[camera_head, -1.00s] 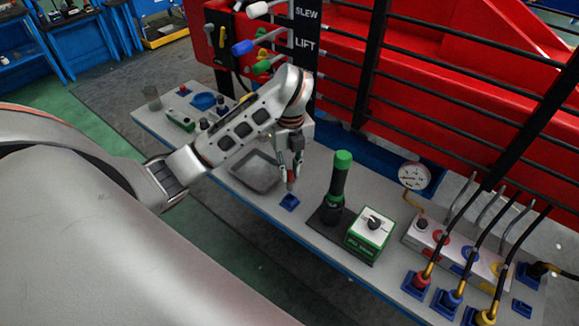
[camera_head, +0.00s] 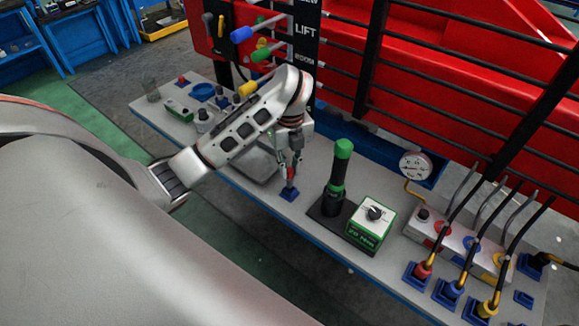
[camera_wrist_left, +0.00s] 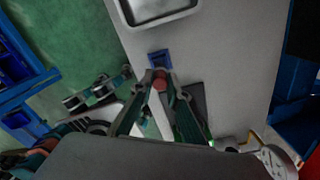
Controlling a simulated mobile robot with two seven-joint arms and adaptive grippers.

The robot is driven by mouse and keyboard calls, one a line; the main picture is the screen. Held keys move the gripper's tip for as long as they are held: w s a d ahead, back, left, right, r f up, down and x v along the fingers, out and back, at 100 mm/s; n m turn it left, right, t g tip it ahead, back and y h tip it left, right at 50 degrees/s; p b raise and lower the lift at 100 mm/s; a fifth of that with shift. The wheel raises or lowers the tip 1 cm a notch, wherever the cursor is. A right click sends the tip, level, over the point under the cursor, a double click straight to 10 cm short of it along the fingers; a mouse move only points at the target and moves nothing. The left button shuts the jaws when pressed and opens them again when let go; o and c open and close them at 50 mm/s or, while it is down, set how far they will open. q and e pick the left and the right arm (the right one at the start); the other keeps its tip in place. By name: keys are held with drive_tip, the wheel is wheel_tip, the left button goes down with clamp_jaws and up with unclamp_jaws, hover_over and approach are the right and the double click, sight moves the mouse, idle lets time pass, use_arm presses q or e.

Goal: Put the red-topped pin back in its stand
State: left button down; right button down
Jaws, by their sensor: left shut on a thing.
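The red-topped pin (camera_head: 290,173) is held between the fingers of my left gripper (camera_head: 291,167), which is shut on it. Its dark lower part points down at the small blue stand (camera_head: 288,195) on the grey bench. In the head view the pin's lower end overlaps the stand; I cannot tell whether it is inside or just above. In the left wrist view the red top (camera_wrist_left: 160,80) shows between the fingertips, with the blue stand (camera_wrist_left: 159,59) just beyond it. My right gripper is not in view.
A green-topped black lever (camera_head: 337,177) and a green-and-white box with a knob (camera_head: 371,222) stand to the right on the bench (camera_head: 307,224). A grey tray (camera_head: 252,166) lies left of the stand. Hoses and a gauge (camera_head: 415,166) are further right.

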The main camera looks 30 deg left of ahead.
sight(290, 169)
use_arm(q)
drive_tip(key=shift+f, duration=0.15)
drive_tip(key=shift+f, duration=0.45)
drive_tip(key=shift+f+b, duration=0.55)
drive_tip(key=shift+f, duration=0.5)
drive_tip(key=c, duration=1.9)
unclamp_jaws()
drive_tip(key=shift+f, duration=0.1)
